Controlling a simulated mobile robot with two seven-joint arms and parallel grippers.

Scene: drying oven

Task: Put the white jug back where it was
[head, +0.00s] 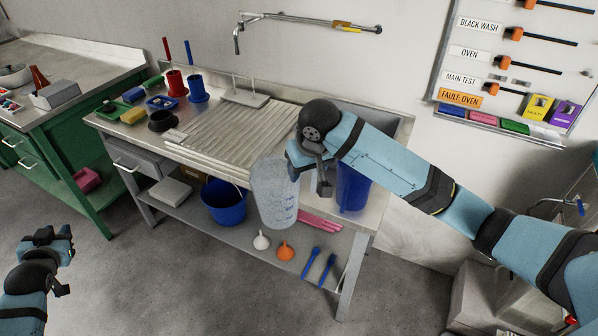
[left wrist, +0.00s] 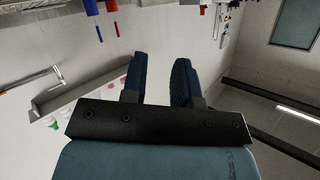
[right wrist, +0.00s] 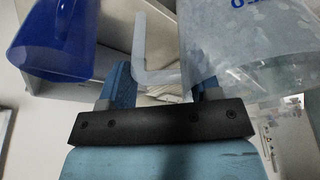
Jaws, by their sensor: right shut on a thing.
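The white jug (head: 274,195) is translucent with blue markings. It hangs roughly upright from my right gripper (head: 308,168), at the front edge of the sink bench. My right gripper is shut on its handle, which shows pale between the fingers in the right wrist view, with the jug's body (right wrist: 250,50) at right. A blue jug (head: 353,188) stands to the right, partly hidden by my right arm; it also shows in the right wrist view (right wrist: 60,45). My left gripper (head: 62,243) is open and empty at the lower left, away from the bench.
The ribbed drainboard (head: 225,135) is largely clear. Red and blue pots (head: 197,90) and a black ring-shaped item (head: 162,121) stand at its left. The lower shelf holds a blue bucket (head: 224,202), funnels (head: 285,251) and blue tools (head: 311,262). A wall tap (head: 310,20) hangs above.

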